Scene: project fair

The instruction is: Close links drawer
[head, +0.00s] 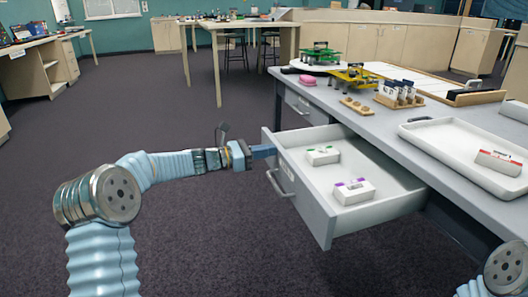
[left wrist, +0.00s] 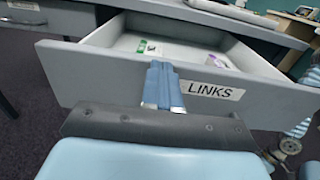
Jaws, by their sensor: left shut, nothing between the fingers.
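The links drawer (head: 310,205) stands pulled out from the grey table, with a bar handle on its front. Its front, with the label LINKS (left wrist: 211,91), faces me in the left wrist view. Two white boxes lie inside: one with green marks (head: 322,155) and one with purple marks (head: 353,191). My left gripper (head: 270,151) is shut and empty, its fingertips at the upper edge of the drawer front, left of the label in the wrist view (left wrist: 160,75). I cannot tell whether they touch it. My right gripper is not in view; part of my right arm shows at bottom right.
On the grey table (head: 385,125) stand a white tray (head: 440,150) with a red-marked box, a wooden holder with dark cards (head: 398,93), and green and yellow models. A second drawer (head: 305,103) farther along looks shut. The floor left of the open drawer is clear.

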